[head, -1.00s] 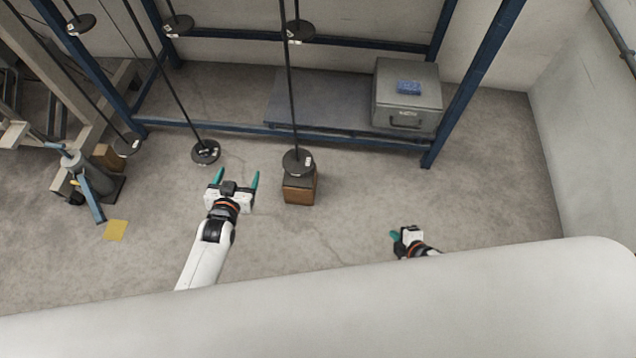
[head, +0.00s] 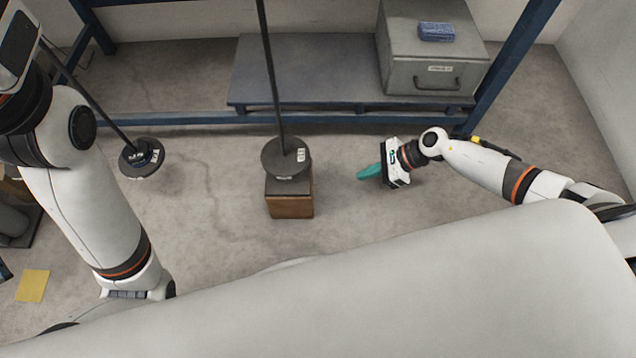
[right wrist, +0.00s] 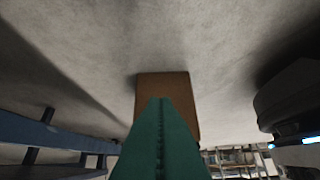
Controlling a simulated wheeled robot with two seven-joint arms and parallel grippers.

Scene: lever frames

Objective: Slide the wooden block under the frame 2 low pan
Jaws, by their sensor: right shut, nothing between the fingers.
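The wooden block (head: 291,206) stands on the floor, brown-sided with a dark top. A round dark pan (head: 285,157) on a long rod hangs over its rear part; I cannot tell if they touch. In the right wrist view the block (right wrist: 163,84) shows straight ahead, beyond the fingertips. My right gripper (head: 364,173) is shut and empty, low to the floor, to the right of the block and pointing at it, with a gap between. Its teal fingers (right wrist: 160,115) lie together in the wrist view. My left gripper is hidden; only its arm shows at the left.
A second pan (head: 141,158) hangs to the left. A blue frame rail (head: 190,119) and a low shelf (head: 300,88) with a grey metal box (head: 433,75) and blue object (head: 436,31) lie behind. A yellow sheet (head: 32,286) lies left. Floor between gripper and block is clear.

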